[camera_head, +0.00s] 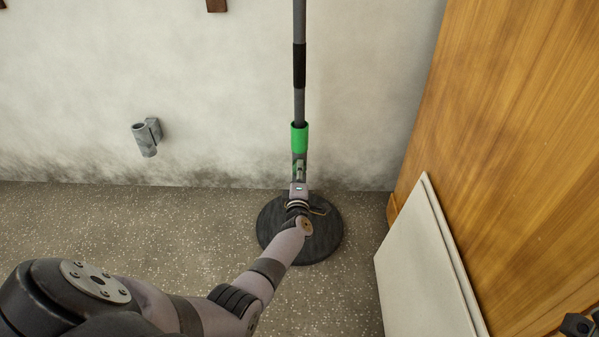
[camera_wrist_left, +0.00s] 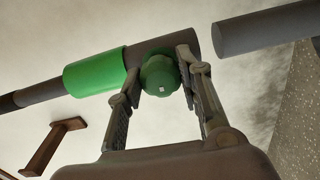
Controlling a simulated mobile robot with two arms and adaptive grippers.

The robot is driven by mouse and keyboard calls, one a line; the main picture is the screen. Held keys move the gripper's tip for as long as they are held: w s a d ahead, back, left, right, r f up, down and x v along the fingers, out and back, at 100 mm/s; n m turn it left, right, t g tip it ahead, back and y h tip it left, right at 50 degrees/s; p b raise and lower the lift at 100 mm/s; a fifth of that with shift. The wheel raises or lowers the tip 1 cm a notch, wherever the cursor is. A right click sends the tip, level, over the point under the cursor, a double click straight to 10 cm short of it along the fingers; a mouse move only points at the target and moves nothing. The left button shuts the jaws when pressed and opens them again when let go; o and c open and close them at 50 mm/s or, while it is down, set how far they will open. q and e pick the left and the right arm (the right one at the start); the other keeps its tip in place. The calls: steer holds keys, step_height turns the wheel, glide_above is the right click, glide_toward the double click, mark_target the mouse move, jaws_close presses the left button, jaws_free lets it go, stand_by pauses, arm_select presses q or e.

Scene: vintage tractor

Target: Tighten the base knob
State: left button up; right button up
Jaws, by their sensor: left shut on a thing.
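A grey pole (camera_head: 299,98) with a green collar (camera_head: 299,138) stands upright at the wall above a round black base (camera_head: 324,230). In the left wrist view, the green collar (camera_wrist_left: 95,72) runs across the upper left. The green knob (camera_wrist_left: 159,76) projects from the dark tube beside it. My left gripper (camera_head: 299,166) is at the pole just below the collar. In the wrist view, the left gripper's (camera_wrist_left: 160,72) two fingers are shut on the knob, one on each side.
A grey pipe bracket (camera_head: 146,137) is on the wall to the left. White panels (camera_head: 425,265) lean against a wooden cabinet (camera_head: 515,130) at right. A dark part (camera_head: 577,325) at the lower right corner is too cut off to identify. The speckled floor (camera_head: 130,225) is clear at left.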

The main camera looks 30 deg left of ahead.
arm_select(q)
steer(key=shift+s+d+f, duration=0.1)
steer(key=shift+d+f, duration=0.05)
steer(key=shift+f, duration=0.15)
steer(key=o, duration=1.2)
steer(key=shift+r, duration=0.2)
steer(key=v, duration=1.2)
steer(key=shift+s, duration=0.1)
